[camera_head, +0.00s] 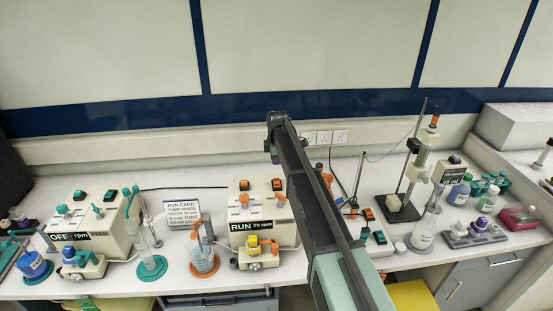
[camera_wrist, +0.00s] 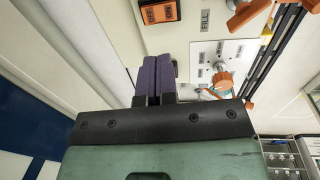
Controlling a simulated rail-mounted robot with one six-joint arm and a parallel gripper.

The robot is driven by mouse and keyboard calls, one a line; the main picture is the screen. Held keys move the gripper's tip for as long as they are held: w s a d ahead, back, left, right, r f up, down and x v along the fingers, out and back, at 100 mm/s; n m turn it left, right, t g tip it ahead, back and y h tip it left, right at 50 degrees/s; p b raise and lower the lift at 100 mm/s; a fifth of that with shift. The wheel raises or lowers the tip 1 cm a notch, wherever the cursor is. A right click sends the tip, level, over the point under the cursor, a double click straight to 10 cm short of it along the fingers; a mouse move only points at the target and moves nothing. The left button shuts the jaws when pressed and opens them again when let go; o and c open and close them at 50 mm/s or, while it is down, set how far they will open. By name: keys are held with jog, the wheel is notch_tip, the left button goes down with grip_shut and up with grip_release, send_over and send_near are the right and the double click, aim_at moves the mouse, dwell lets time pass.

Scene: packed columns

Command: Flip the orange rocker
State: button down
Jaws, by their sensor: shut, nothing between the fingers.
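An orange rocker (camera_wrist: 160,11) in a dark frame shows at the top of the wrist view, on a pale casing. It has two marked halves, too small to read. In the head view two orange rockers, one left (camera_head: 244,184) and one right (camera_head: 277,184), sit on top of the right-hand pump box (camera_head: 256,210) marked RUN. I cannot tell which of them the wrist view shows. My gripper (camera_wrist: 155,62) has purple fingers, shut together and empty, pointing toward the casing just below the rocker in the picture.
Left of the RUN box stand a beaker (camera_head: 204,262) and a run card (camera_head: 183,213). Another pump box (camera_head: 92,222), marked OFF, is at far left. A stand (camera_head: 402,205) is right.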

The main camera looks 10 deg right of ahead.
aim_at(278, 180)
jog(key=r, duration=0.1)
jog(key=r+p, duration=0.2)
jog(key=shift+s+r, duration=0.25)
jog(key=shift+r, duration=0.1)
jog(key=w+f+b, duration=0.1)
jog(key=f+b, duration=0.3)
jog(key=w+f+b, duration=0.1)
jog(key=f+b, duration=0.4)
jog(key=w+d+f+b, duration=0.1)
jog(key=f+b, duration=0.4)
